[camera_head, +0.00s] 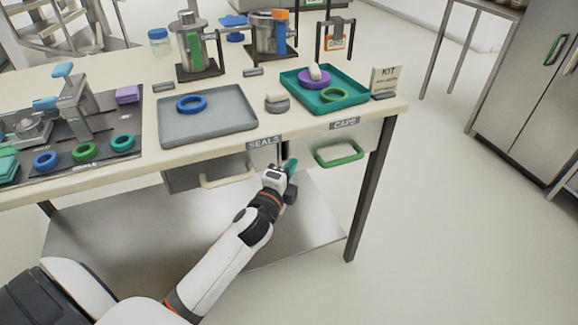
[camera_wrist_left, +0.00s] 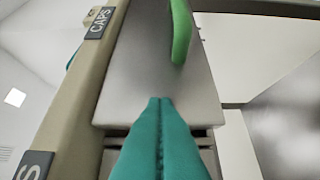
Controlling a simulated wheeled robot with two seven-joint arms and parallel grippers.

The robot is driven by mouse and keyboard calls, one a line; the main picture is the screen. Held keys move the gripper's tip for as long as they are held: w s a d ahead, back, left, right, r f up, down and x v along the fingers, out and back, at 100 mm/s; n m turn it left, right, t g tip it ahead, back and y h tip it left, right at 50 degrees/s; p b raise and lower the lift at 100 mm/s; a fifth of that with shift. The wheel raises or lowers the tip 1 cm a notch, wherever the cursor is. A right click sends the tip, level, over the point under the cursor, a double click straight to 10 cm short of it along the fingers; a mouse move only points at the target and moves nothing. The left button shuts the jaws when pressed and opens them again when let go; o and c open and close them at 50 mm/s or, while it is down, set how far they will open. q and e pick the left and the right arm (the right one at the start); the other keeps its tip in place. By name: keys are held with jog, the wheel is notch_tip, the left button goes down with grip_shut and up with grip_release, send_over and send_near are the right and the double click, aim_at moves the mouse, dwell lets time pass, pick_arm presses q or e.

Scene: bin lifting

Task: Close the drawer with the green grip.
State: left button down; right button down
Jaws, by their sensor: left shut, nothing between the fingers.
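The drawer with the green grip (camera_head: 338,155) is under the table's right front, below the CAPS label (camera_head: 344,124). Its pale grey front (camera_head: 365,137) shows; how far it stands out is hard to tell. My left gripper (camera_head: 291,165) is below the table edge, left of the green grip, its teal fingers shut and empty. In the left wrist view the fingers (camera_wrist_left: 161,105) overlap the near edge of the drawer front (camera_wrist_left: 150,60), with the green grip (camera_wrist_left: 180,30) beyond them. Contact cannot be told. My right gripper is not in view.
A second drawer with a cream grip (camera_head: 228,177) is left of my gripper, under the SEALS label (camera_head: 264,143). A table leg (camera_head: 370,190) stands right of the green grip. A lower shelf (camera_head: 130,235) lies below. The floor at right is clear.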

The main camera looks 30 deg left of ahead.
pick_arm(q)
jog(key=shift+w+a, duration=0.25)
jog(key=shift+a, duration=0.05)
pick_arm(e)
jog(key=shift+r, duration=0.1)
